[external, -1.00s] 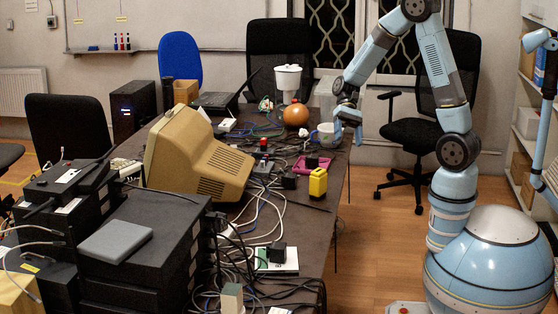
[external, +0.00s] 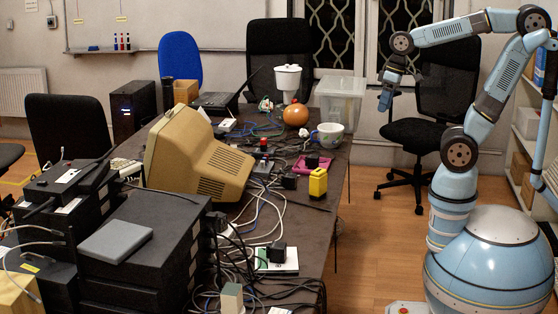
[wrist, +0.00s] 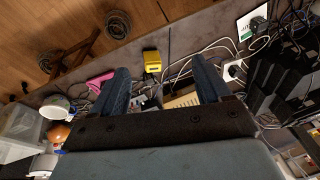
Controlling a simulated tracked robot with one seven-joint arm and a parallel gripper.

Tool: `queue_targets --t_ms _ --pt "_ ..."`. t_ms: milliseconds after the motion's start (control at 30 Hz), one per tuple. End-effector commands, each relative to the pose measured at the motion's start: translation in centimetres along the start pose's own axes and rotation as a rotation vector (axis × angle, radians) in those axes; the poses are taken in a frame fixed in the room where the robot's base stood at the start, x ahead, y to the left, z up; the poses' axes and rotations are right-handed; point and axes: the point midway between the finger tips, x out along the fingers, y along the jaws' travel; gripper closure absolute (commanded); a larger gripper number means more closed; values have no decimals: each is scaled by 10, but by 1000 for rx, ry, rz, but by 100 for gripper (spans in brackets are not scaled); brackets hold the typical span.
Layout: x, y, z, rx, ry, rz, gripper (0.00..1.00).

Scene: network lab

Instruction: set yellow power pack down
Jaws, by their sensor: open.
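The yellow power pack (external: 318,183) stands upright on the dark table (external: 318,232), near its right edge, beside a pink item. It also shows in the wrist view (wrist: 152,61), beyond and between my fingers. My gripper (external: 385,101) is up in the air to the right of the table, well clear of the pack. In the wrist view my gripper (wrist: 164,82) has its two fingers wide apart with nothing held between them.
A patterned mug (external: 328,136), an orange round object (external: 295,115) and a clear bin (external: 341,102) stand behind the pack. A beige monitor (external: 198,160) and many cables lie to its left. A black chair (external: 425,132) stands right of the table.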

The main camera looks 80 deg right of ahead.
Motion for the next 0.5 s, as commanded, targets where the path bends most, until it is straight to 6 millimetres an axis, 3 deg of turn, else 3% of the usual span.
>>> queue_targets --t_ms 233,500 --pt "-32 0 20 -161 195 62 23" --pt "-43 1 27 -220 269 86 23"
